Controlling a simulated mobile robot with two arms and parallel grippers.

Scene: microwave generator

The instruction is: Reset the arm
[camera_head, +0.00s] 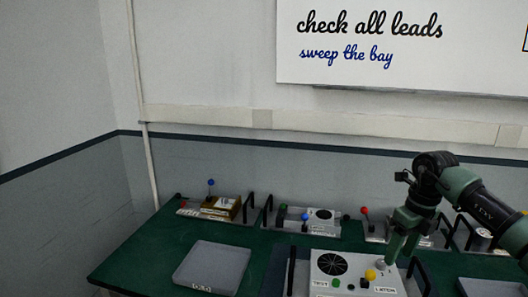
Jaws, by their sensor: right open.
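My right arm comes in from the right, and its green gripper (399,256) points down with open jaws. The fingers are over the back right of a pale panel unit (325,284), near a small light-coloured part with a dark mark. I cannot tell whether they touch it. My left gripper is out of view.
A grey tray (212,268) lies on the green table (140,258) at left. Along the back stand a unit with a blue-knobbed lever (211,182), a second fan unit (322,215) and a red-knobbed lever (364,211). Another tray (490,288) shows at lower right. Bare table lies at far left.

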